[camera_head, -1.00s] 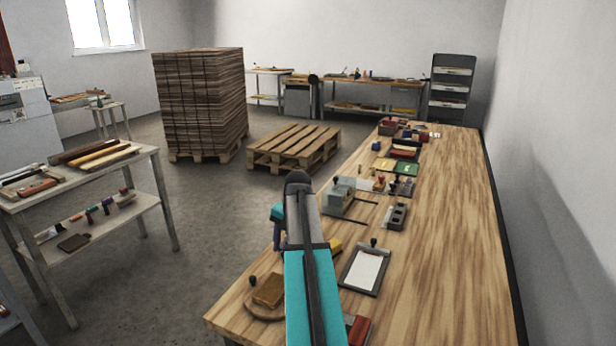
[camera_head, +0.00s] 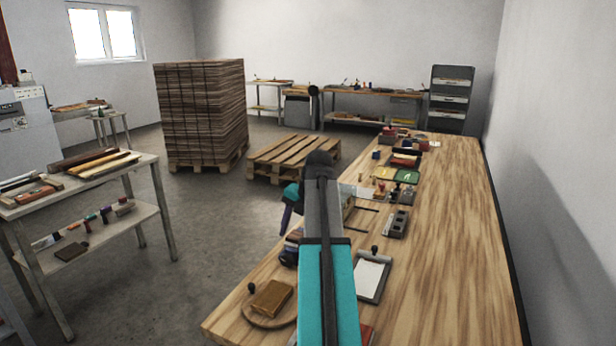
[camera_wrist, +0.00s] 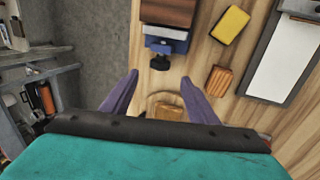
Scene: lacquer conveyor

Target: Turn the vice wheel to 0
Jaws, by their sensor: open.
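In the wrist view, a small vice-like fixture with a blue body (camera_wrist: 170,34) and a brown block stands at the top centre. A black wheel or knob (camera_wrist: 160,62) sticks out of its near side. No number or mark on it is readable. My gripper (camera_wrist: 160,79) is open and empty, its purple fingers spread either side of the wheel's line, with the tips short of it in the picture. In the head view, the fixture (camera_head: 292,244) shows at the bench's left edge, partly hidden by my arm, with the gripper's fingers (camera_head: 287,214) just above it in the picture.
A round wooden board (camera_head: 262,312) with a brown block lies on the near bench corner. A clipboard (camera_head: 371,272) lies right of my arm. A yellow block (camera_wrist: 231,24) and an orange-brown block (camera_wrist: 219,80) lie beside the fixture. The bench's right side is clear.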

